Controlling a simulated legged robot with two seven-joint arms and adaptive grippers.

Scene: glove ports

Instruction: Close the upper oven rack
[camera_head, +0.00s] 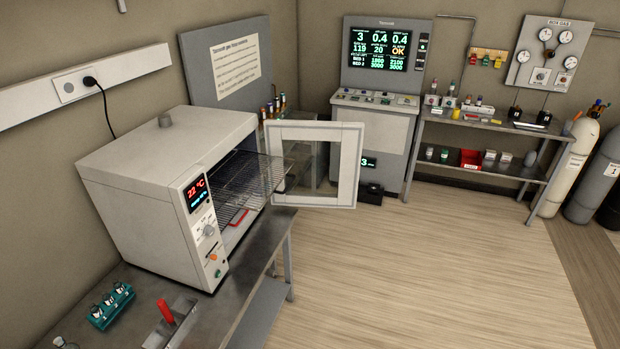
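The white benchtop oven (150,165) stands on a metal bench at the left. Its framed glass door (345,165) is swung wide open toward the right. The upper rack (262,172), a wire shelf, sticks out of the oven's opening toward the open door. Below it, the oven's interior shows a red-edged item (238,217) on a lower level, partly hidden by the rack and the control panel. Neither of my grippers shows in the head view.
The metal bench (262,240) carries a teal vial rack (110,307) and a red-handled tool (166,311) in front of the oven. A control console (370,145) and a shelf table (490,125) stand at the back. The wooden floor (430,270) at the right is clear.

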